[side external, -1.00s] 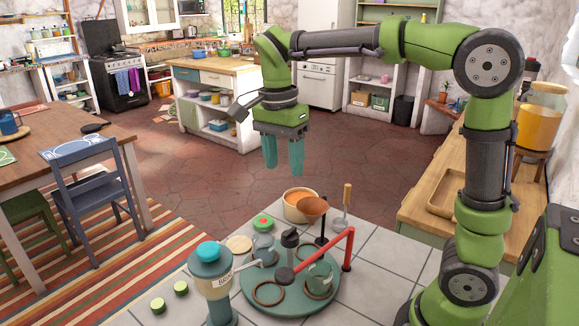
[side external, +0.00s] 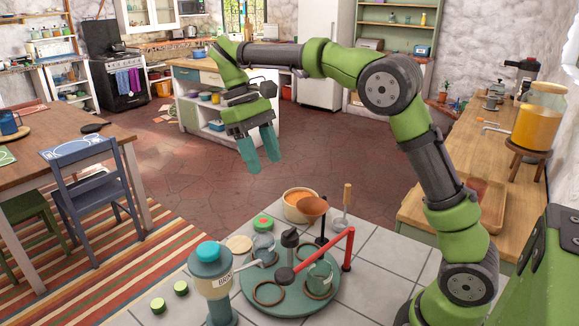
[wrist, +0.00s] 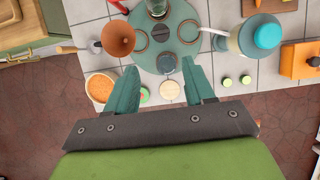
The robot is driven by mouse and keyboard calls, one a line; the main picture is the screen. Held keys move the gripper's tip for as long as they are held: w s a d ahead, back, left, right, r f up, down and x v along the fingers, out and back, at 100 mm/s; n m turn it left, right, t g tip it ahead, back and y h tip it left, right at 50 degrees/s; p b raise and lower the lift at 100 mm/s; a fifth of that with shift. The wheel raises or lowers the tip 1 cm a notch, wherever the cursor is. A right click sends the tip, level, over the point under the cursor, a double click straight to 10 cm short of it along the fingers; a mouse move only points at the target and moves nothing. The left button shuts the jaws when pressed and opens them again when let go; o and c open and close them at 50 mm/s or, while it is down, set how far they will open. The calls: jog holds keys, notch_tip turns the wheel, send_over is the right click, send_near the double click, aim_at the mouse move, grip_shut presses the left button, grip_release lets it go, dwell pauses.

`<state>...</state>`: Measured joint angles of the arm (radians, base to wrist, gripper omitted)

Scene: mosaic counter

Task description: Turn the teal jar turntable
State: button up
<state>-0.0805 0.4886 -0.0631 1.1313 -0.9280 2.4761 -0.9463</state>
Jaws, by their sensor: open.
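The teal turntable (side external: 292,308) is a round disc on the tiled counter. It carries dark rings, a glass jar (side external: 320,276), a grey lidded vessel (side external: 263,247) and a dark central post (side external: 290,240). In the wrist view the turntable (wrist: 184,14) is at the top, partly cut off by the frame edge. My gripper (side external: 264,166), with teal fingers, is open and empty, high above and beyond the counter's far edge, apart from the turntable. In the wrist view my gripper (wrist: 159,65) has its fingers spread below the disc.
A red bent bar (side external: 349,250) reaches over the turntable's right side. A teal-lidded canister (side external: 209,272) stands close at its left. A copper funnel (side external: 313,206) and an orange-filled bowl (side external: 297,206) stand behind. Green round pieces (side external: 181,288) lie on the tiles at left.

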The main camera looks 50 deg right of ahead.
aim_at(289, 230)
jog(key=x, duration=1.6)
jog(key=shift+f, duration=0.25)
jog(key=shift+c, duration=0.3)
grip_shut()
